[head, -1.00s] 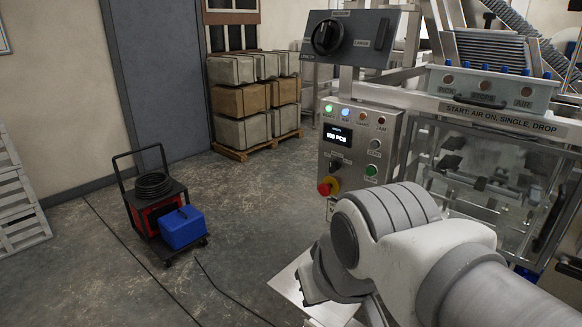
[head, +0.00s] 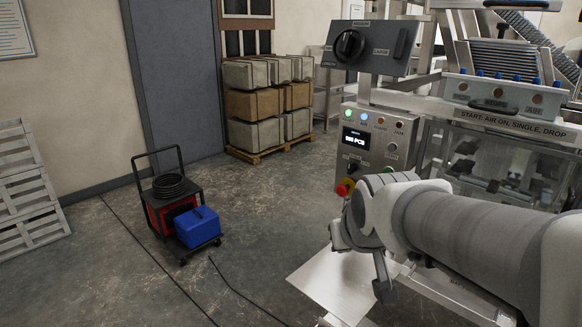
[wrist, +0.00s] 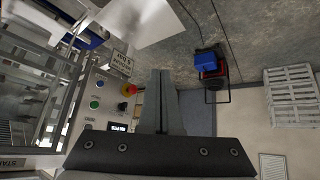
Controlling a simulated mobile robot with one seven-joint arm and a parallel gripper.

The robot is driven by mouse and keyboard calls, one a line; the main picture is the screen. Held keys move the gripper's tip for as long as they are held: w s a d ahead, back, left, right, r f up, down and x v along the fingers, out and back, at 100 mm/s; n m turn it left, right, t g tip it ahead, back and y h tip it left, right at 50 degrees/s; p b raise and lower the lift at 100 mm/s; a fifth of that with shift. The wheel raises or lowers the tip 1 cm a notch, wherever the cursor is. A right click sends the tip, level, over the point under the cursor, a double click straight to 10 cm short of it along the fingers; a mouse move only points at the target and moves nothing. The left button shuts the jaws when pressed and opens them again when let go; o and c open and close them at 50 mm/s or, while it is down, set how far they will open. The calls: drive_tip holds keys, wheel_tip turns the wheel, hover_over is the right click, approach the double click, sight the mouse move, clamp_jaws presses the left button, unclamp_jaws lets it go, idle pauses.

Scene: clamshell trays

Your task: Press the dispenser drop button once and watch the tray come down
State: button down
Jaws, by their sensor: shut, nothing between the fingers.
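The grey control panel (head: 372,140) carries lamps, a small lit display (head: 356,138), a red emergency stop and round buttons. Its labels are too small to read surely, so I cannot tell which is the drop button. In the head view my arm covers the panel's lower part. A stack of grey trays (head: 500,57) sits in the dispenser at upper right.
The red emergency stop (wrist: 129,89) is close to my fingers. A pale flat plate (head: 335,283) is below my wrist. A clear guard (head: 490,160) encloses the machine. A cart (head: 178,208) with a blue box stands on open floor at left.

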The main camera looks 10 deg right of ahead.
drive_tip(key=w+d+f+m+t+b, duration=0.1)
drive_tip(key=w+d+f+m+t, duration=0.2)
drive_tip(key=w, duration=0.5)
drive_tip(key=w+d+f+m+t, duration=0.1)
drive_tip(key=w+f+t, duration=0.1)
drive_tip(key=w+f, duration=0.45)
drive_tip(key=w+d+r+m+t+h+b, duration=0.1)
drive_tip(key=w+d+r+m+t, duration=0.2)
drive_tip(key=d+r+m+t, duration=0.3)
wheel_tip(320, 180, up, 2)
drive_tip(key=m+t, duration=0.1)
drive_tip(key=m, duration=0.1)
drive_tip(key=shift+d+m+t+h, duration=0.25)
drive_tip(key=shift+m+t+h, duration=0.15)
drive_tip(key=shift+r, duration=0.1)
drive_tip(key=w+d, duration=0.5)
drive_tip(key=d, duration=0.2)
drive_tip(key=shift+w+b, duration=0.3)
idle(1.0)
drive_tip(key=shift+w+d, duration=0.25)
drive_tip(key=shift+d, duration=0.05)
